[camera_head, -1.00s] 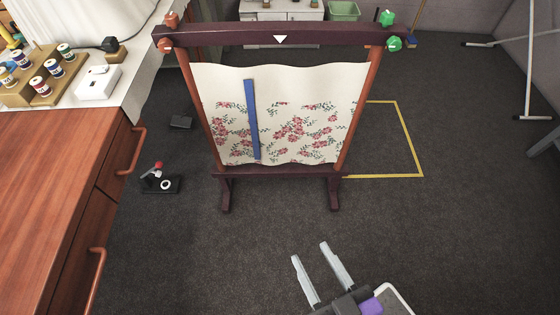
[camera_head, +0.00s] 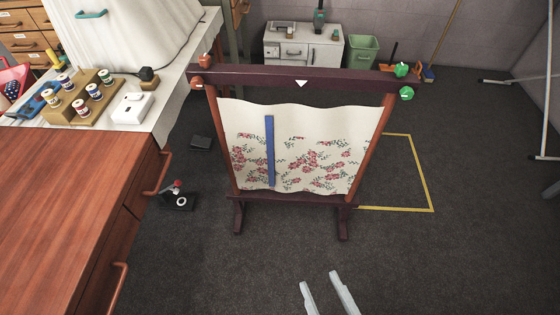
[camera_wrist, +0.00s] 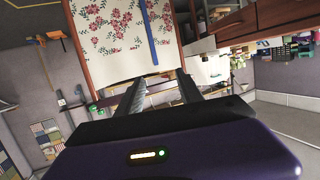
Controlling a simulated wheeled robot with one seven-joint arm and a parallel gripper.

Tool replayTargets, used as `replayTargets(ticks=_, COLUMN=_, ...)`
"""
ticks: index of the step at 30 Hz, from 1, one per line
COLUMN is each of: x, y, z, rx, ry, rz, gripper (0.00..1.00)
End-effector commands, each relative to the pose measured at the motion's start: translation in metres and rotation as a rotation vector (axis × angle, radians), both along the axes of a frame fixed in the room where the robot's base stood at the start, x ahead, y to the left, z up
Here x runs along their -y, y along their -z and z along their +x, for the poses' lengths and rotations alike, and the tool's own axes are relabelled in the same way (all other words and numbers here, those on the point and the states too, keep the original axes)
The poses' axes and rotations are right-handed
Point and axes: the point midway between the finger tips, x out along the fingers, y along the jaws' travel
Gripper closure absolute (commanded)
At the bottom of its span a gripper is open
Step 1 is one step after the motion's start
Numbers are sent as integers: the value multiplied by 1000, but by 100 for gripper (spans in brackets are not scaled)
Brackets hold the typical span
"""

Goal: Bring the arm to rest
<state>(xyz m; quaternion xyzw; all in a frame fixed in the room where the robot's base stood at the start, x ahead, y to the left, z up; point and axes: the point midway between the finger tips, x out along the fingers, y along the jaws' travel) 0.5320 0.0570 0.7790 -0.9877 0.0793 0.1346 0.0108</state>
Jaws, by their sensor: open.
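My gripper (camera_head: 326,291) shows at the bottom of the head view, only its two grey fingers in frame. The fingers are apart with nothing between them. In the wrist view the open fingers (camera_wrist: 158,92) point toward the fabric frame. The frame (camera_head: 290,78) stands upright on the floor ahead, its dark top bar carrying a white triangle. Floral cloth (camera_head: 315,125) hangs in it, with a blue strip (camera_head: 270,150) upright on its left part. The gripper looks clear of the frame in the head view. The rest of my arm is hidden.
A wooden cabinet (camera_head: 75,185) with handles stands on the left, with spools and a white box (camera_head: 131,108) beyond it. A small black device (camera_head: 178,201) lies on the floor. A yellow outline (camera_head: 422,180) marks the floor behind the frame. The floor at right is open.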

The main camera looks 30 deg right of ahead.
Motion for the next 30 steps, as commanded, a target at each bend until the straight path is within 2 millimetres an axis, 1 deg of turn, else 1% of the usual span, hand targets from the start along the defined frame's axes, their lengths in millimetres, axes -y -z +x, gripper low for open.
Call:
replayTargets(ticks=7, x=0, y=-2, z=0, rx=8, ry=6, rz=16, gripper=56)
replayTargets(ticks=9, x=10, y=-10, z=0, rx=30, ry=27, rz=37, gripper=56)
replayTargets(ticks=11, x=20, y=-24, z=-7, rx=40, ry=35, rz=47, gripper=56)
replayTargets(ticks=15, x=40, y=-66, z=-31, rx=44, ry=3, rz=55, gripper=56)
replayTargets(ticks=18, x=52, y=-95, z=-46, rx=39, ry=-44, rz=44, gripper=56)
replayTargets(ticks=21, x=58, y=-115, z=-56, rx=23, ry=-99, rz=22, gripper=56)
replayTargets(ticks=24, x=60, y=-122, z=-62, rx=6, ry=-140, rz=2, gripper=56)
replayTargets(ticks=30, x=57, y=-120, z=-64, rx=0, ry=-162, rz=-1, gripper=56)
